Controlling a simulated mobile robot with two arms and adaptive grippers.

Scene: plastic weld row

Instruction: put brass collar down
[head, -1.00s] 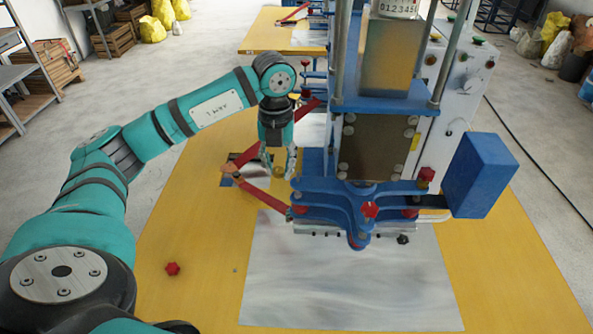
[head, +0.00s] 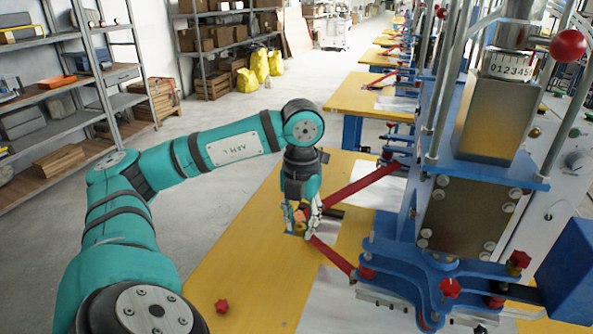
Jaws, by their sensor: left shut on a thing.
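My left gripper (head: 304,222) points down low over the yellow table, at the left end of the red lever arms. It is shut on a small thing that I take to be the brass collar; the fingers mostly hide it. An orange-brown piece shows at the fingers, and I cannot tell whether it is the collar or the lever's end joint. I cannot tell whether the collar touches the surface below. My right gripper is not in view.
A blue press (head: 430,262) with red lever arms (head: 365,184) stands close right of my gripper. A red knob (head: 221,306) lies on the yellow table (head: 245,262), whose near left part is otherwise clear. Shelves (head: 60,105) stand beyond the floor at left.

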